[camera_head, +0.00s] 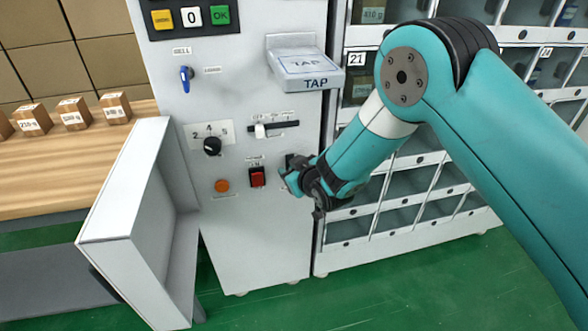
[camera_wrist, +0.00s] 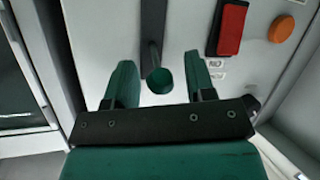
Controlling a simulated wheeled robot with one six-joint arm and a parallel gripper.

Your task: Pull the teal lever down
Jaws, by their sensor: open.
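The teal lever (camera_wrist: 160,80) shows in the wrist view as a dark rod ending in a round teal-green knob, in front of a dark vertical slot (camera_wrist: 153,25) in the pale panel. My gripper (camera_wrist: 158,66) is open, with one finger on each side of the knob. Small gaps show between the knob and the fingers, so it is not clamped. In the head view my gripper (camera_head: 288,176) is at the machine front, just right of the red rocker switch (camera_head: 257,177). The lever is hidden there behind my gripper.
The panel also carries an orange button (camera_head: 222,186), a black knob (camera_head: 212,146), a white slider (camera_head: 260,131), a blue switch (camera_head: 186,74) and a TAP ledge (camera_head: 305,62). An open white door (camera_head: 130,215) juts out at left. Shelving (camera_head: 400,218) stands at right.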

